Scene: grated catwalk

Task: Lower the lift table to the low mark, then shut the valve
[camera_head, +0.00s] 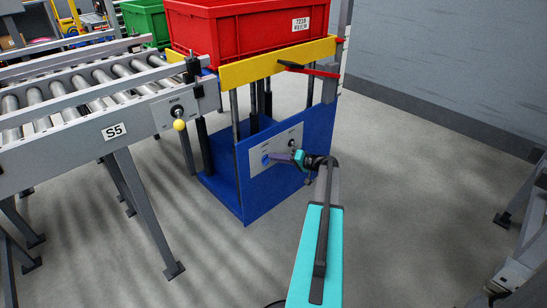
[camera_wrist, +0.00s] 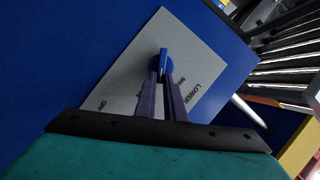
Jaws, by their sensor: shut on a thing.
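The lift table is raised on posts above its blue base, with a yellow band (camera_head: 275,64) around its top. A grey panel (camera_head: 261,147) on its blue front carries a blue valve knob (camera_head: 265,160) and a dark knob (camera_head: 291,141). My gripper (camera_head: 273,158) is at the blue knob. In the wrist view my gripper (camera_wrist: 161,78) is shut on the blue knob (camera_wrist: 163,61), whose handle shows between the purple fingers. "LOWER" reads on the plate beside it. A red pointer (camera_head: 308,70) sits by a grey upright plate (camera_head: 330,87); no low mark is readable.
A red crate (camera_head: 245,30) stands on the lift table. A green crate (camera_head: 146,20) is behind. Grey floor is open at right, before a wall (camera_head: 440,60).

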